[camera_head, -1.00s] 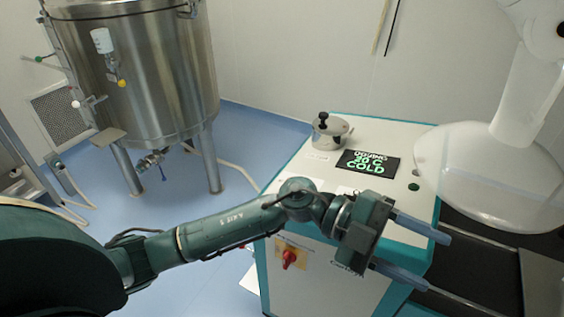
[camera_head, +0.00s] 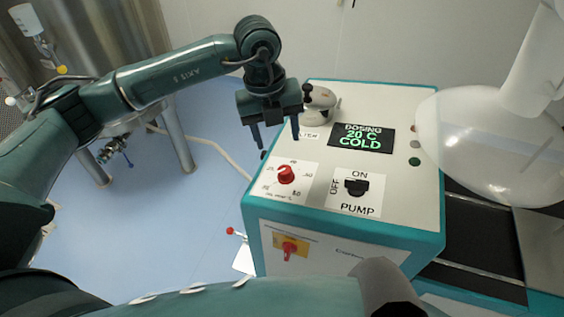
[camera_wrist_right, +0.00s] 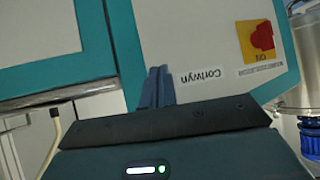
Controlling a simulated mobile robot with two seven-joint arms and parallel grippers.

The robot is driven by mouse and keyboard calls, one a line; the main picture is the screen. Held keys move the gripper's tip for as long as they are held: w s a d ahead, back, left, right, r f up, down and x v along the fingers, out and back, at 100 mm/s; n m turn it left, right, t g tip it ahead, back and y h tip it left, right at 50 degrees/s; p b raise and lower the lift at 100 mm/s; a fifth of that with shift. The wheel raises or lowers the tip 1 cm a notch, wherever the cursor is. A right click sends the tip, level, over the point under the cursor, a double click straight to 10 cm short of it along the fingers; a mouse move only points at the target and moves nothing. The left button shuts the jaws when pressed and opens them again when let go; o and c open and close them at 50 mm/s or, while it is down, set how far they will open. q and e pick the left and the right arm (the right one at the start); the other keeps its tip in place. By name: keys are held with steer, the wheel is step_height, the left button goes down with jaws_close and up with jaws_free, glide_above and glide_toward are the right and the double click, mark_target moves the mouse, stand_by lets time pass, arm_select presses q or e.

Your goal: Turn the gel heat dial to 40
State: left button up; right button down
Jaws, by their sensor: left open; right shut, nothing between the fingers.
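The dial is a red knob (camera_head: 286,174) on a white plate with numbers around it, on the left of the cabinet top. The plate's small lettering and the knob's exact setting are hard to read. A black display (camera_head: 361,138) reads DOSING, 20 C, COLD. My left gripper (camera_head: 276,138) is open and empty, fingers pointing down, just behind the dial and apart from it. My right gripper (camera_wrist_right: 157,86) is shut and empty in the right wrist view, its fingers in front of the cabinet's front panel.
A black pump switch (camera_head: 356,187) sits right of the dial. A steel lidded pot (camera_head: 319,102) stands behind the left gripper. A red switch on a yellow plate (camera_head: 290,246) is on the cabinet front. A clear rounded vessel (camera_head: 490,140) hangs at right. Open floor lies left of the cabinet.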

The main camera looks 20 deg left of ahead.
mark_target(284, 169)
arm_select(q)
steer(key=f, duration=0.3)
steer(key=d+f+p, duration=0.1)
steer(key=f, duration=0.6)
steer(key=shift+w+d+f, duration=0.2)
steer(key=shift+w+f, duration=0.15)
steer(key=shift+c, duration=0.4)
steer(key=c, duration=0.9)
